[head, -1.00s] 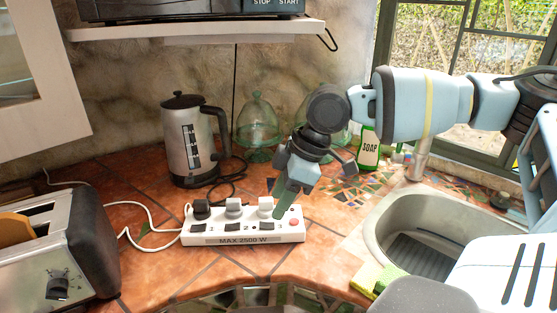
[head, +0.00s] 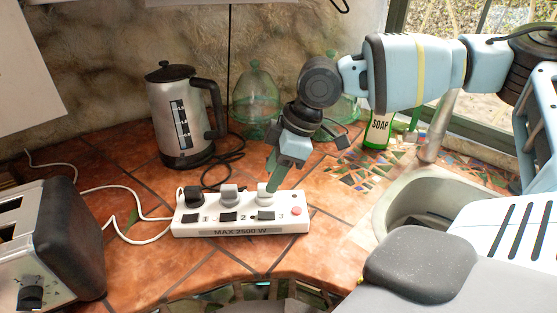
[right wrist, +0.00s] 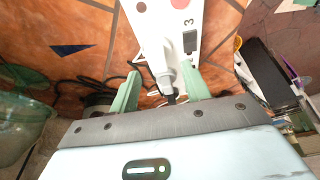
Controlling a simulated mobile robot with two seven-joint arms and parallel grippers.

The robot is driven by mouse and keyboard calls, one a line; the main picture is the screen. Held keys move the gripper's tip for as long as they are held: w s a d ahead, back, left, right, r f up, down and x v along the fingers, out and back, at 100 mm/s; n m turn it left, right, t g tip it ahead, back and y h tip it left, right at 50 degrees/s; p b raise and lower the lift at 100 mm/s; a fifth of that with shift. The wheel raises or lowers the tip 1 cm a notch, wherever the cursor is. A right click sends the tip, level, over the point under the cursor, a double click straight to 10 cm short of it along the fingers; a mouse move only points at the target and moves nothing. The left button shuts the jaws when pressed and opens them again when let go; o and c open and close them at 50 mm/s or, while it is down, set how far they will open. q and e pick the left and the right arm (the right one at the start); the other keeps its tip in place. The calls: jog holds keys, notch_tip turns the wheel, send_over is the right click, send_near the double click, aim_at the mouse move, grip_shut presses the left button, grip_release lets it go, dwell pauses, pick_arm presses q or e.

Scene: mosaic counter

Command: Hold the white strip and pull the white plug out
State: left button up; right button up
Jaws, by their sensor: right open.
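The white strip (head: 240,227) lies on the counter, with "MAX 2500 W" on its front and sockets numbered 1 to 3. A black plug (head: 192,196) sits in socket 1, a pale grey-white plug (head: 229,193) in socket 2, and a white plug (head: 263,191) in socket 3. My right gripper (head: 271,184) is open at the socket 3 plug, partly hiding it. In the right wrist view the strip (right wrist: 160,28) runs up the picture, and the white plug (right wrist: 168,78) is between the open fingers (right wrist: 159,72), nearer the right-hand one. My left gripper is not in view.
A toaster (head: 60,235) stands left and a kettle (head: 180,120) behind the strip. Glass jars (head: 256,100) and a soap bottle (head: 377,130) stand at the back; a sink (head: 400,200) is at right. Loose cords lie behind and left of the strip. Counter before the strip is clear.

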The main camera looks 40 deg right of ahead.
aim_at(265, 185)
jog(key=shift+x, duration=2.55)
jog(key=c, duration=0.7)
jog(key=o, duration=1)
jog(key=shift+d, duration=0.1)
jog(key=v, duration=0.7)
jog(key=shift+d+r, duration=0.15)
jog(key=shift+r, duration=0.2)
